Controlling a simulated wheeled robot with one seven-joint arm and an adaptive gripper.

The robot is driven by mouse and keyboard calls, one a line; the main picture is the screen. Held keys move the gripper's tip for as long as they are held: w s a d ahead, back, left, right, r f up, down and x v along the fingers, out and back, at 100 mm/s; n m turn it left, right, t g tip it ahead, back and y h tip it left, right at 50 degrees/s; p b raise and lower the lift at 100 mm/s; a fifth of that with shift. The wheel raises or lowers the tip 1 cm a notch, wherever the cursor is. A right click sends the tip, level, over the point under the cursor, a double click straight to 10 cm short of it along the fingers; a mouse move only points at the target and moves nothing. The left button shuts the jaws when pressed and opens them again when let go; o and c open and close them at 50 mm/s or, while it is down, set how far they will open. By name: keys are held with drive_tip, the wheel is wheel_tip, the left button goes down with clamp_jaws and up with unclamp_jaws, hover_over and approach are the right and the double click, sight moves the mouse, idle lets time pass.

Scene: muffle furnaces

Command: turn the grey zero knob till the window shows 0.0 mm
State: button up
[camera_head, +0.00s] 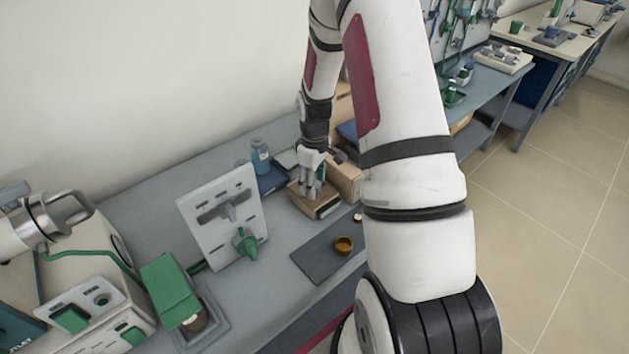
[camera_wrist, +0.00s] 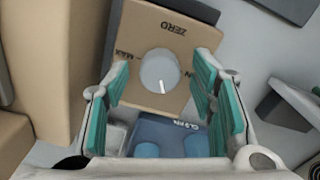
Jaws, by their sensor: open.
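The grey zero knob (camera_wrist: 160,72) is round with a white pointer line on its face, pointing toward the bottom of the wrist view. It sits on a tan box (camera_wrist: 140,35) marked ZERO and MAX. The same box (camera_head: 327,209) shows in the head view on the bench, under my gripper (camera_head: 313,188). In the wrist view my gripper (camera_wrist: 162,64) is open, with one teal-padded finger on each side of the knob and gaps between pads and knob. I cannot make out a readable 0.0 mm window; small lettering on a blue part (camera_wrist: 165,128) is unclear.
A white upright panel with a green knob (camera_head: 222,215) stands left of the box. A dark mat (camera_head: 318,262) with a small yellow-brown cup (camera_head: 344,245) lies in front. A cardboard box (camera_head: 345,180) stands close on the right.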

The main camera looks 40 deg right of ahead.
drive_tip(key=c, duration=1.1)
drive_tip(key=shift+c, duration=0.2)
drive_tip(key=shift+m, duration=0.3)
drive_tip(key=shift+m+b, duration=0.45)
drive_tip(key=shift+m, duration=2.15)
drive_tip(key=o, duration=1.1)
drive_tip(key=shift+o, duration=0.2)
wheel_tip(320, 180, up, 12)
